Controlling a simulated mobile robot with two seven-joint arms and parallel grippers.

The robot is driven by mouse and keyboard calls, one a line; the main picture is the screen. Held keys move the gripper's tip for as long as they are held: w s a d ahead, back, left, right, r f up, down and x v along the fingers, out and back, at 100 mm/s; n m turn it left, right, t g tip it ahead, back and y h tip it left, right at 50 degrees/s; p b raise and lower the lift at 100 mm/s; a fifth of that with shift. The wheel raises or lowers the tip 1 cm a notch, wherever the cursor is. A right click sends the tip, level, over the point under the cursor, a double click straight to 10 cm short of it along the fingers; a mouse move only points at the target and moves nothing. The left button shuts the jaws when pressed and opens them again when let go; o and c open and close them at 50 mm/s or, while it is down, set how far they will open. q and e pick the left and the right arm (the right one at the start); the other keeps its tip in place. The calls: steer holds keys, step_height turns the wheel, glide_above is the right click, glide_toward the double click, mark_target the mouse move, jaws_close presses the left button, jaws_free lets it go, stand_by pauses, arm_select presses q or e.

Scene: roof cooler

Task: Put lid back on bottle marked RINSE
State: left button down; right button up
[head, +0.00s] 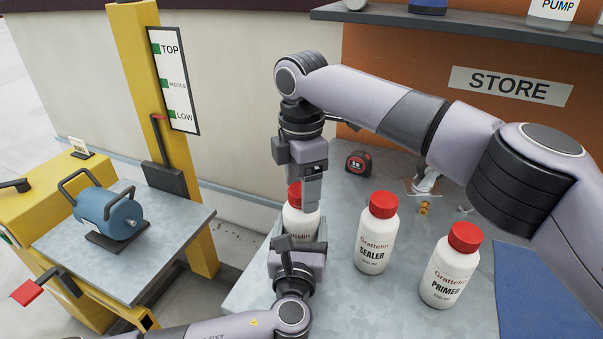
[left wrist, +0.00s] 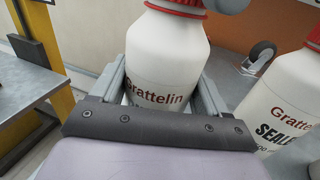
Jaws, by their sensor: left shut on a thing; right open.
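A white Grattelin bottle (head: 300,222) stands upright on the grey bench, and its second label line is hidden. My left gripper (head: 299,243) is shut around its body; in the left wrist view the fingers flank the bottle (left wrist: 160,62). A red lid (head: 293,194) is at the bottle's top, and its lower edge shows in the left wrist view (left wrist: 178,9). I cannot tell whether it is seated fully. My right gripper (head: 309,188) points down, open, at the lid, partly covering it.
Red-capped SEALER (head: 374,236) and PRIMER (head: 449,267) bottles stand to the right. A tape measure (head: 359,163) and small metal parts lie behind them. A blue mat (head: 535,290) is at the right. A yellow lift with a grey platform (head: 165,245) stands at the left.

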steer(key=c, duration=1.1)
steer(key=m, duration=2.1)
steer(key=o, duration=1.2)
steer(key=shift+o, duration=0.2)
step_height(320, 180, up, 12)
